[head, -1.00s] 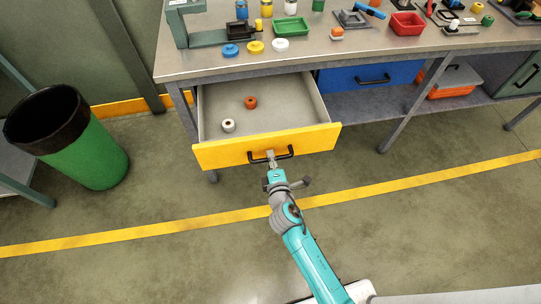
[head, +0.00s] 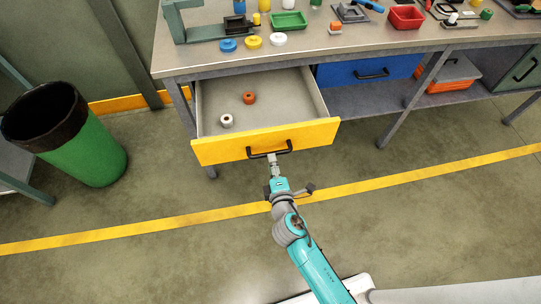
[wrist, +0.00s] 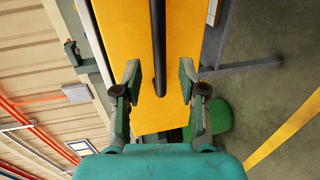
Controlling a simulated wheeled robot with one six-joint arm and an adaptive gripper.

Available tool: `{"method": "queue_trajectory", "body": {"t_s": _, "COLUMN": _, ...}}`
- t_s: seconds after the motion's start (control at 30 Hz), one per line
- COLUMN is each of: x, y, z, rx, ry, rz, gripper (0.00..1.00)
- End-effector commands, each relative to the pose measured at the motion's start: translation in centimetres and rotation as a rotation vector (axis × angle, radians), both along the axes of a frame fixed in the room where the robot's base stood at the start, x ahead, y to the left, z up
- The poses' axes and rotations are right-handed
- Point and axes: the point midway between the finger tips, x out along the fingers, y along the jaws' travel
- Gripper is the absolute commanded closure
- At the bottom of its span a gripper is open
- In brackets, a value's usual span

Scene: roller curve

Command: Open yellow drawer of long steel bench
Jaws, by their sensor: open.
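The yellow drawer (head: 225,150) of the long steel bench (head: 185,69) is pulled well out. An orange ring-like piece (head: 249,97) and a white one (head: 227,120) lie in it. Its black bar handle (head: 269,152) is on the yellow front. In the wrist view the handle (wrist: 158,45) runs up the middle, with the yellow front (wrist: 183,30) behind it. My gripper (head: 273,161) is just in front of the handle. In the wrist view its fingers (wrist: 159,82) are apart, one on each side of the handle's line, and hold nothing.
A blue drawer (head: 345,76) to the right is closed. A green bin (head: 90,155) with a dark rim stands on the floor at left. Bench legs (head: 405,110) stand to the right. Floor in front of the drawer, with a yellow line (head: 150,226), is clear.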

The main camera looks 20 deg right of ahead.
Motion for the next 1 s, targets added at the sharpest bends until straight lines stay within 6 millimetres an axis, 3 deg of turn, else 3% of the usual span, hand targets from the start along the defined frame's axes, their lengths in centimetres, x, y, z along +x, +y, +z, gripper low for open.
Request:
{"method": "queue_trajectory", "body": {"t_s": 0.2, "x": -4.1, "y": 0.5, "z": 0.7, "rx": -0.001, "ry": 0.002, "rz": 0.003, "gripper": 0.59}}
{"method": "queue_trajectory", "body": {"t_s": 0.4, "x": -6.2, "y": 0.7, "z": 1.3, "rx": 0.0, "ry": 0.001, "rz": 0.002, "gripper": 0.59}}
{"method": "queue_trajectory", "body": {"t_s": 1.0, "x": -6.8, "y": 0.7, "z": 1.4, "rx": 0.0, "ry": 0.0, "rz": 0.001, "gripper": 0.59}}
